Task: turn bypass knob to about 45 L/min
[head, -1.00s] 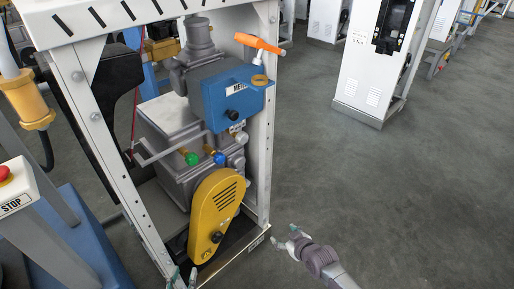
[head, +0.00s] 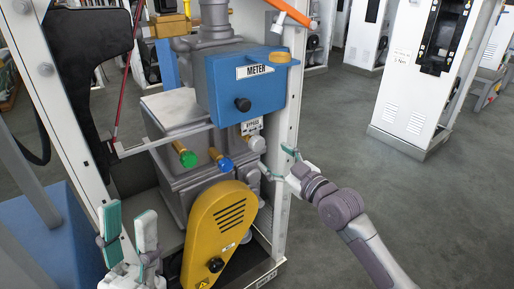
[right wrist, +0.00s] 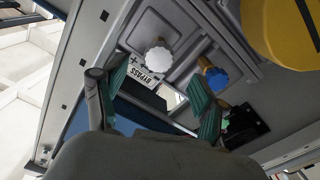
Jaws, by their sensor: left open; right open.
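The bypass knob (head: 257,144) is a pale round knob beside the BYPASS label (head: 252,126), under the blue meter box (head: 240,92). In the right wrist view the white knob (right wrist: 158,57) and the label (right wrist: 149,75) show between and just beyond the fingers. My right gripper (head: 277,164) is open, just right of and below the knob, with a finger near the frame post. It also shows in the right wrist view (right wrist: 159,85), with no contact visible. I cannot read a flow value. My left gripper (head: 130,220) is open and empty at the lower left.
A blue knob (head: 225,164) and a green knob (head: 187,158) stick out left of the bypass knob. A yellow cover (head: 218,225) stands below. The white frame post (head: 290,130) is close to my right gripper. Open floor (head: 400,210) lies to the right.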

